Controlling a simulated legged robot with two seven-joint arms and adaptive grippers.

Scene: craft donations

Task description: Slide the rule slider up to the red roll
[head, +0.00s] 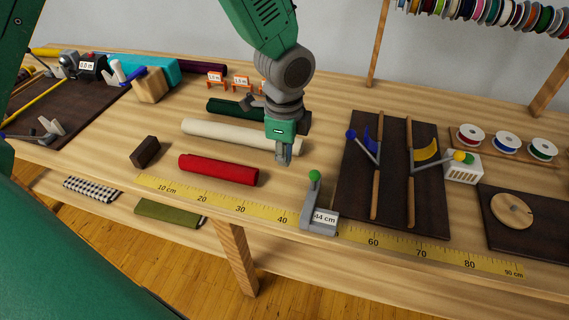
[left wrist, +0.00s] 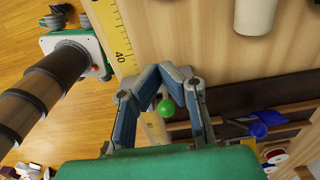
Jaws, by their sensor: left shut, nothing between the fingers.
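The rule slider (head: 322,219) is a grey block with a green knob on an upright post and a tag reading "44 cm". It sits on the yellow rule (head: 265,219). The red roll (head: 218,169) lies left of it, behind the rule, with a clear gap between. My left gripper (head: 283,158) is shut and empty, above the table, behind and left of the slider and right of the red roll's right end. In the left wrist view, the green knob (left wrist: 166,107) shows between my finger links; the slider's body is partly hidden. My right gripper is not in view.
A cream roll (head: 240,134) and a dark green roll (head: 236,107) lie behind the red roll. A dark block (head: 145,151) stands to its left. A dark board (head: 352,200) with wooden rails lies right of the slider. The table's front edge runs close to the rule.

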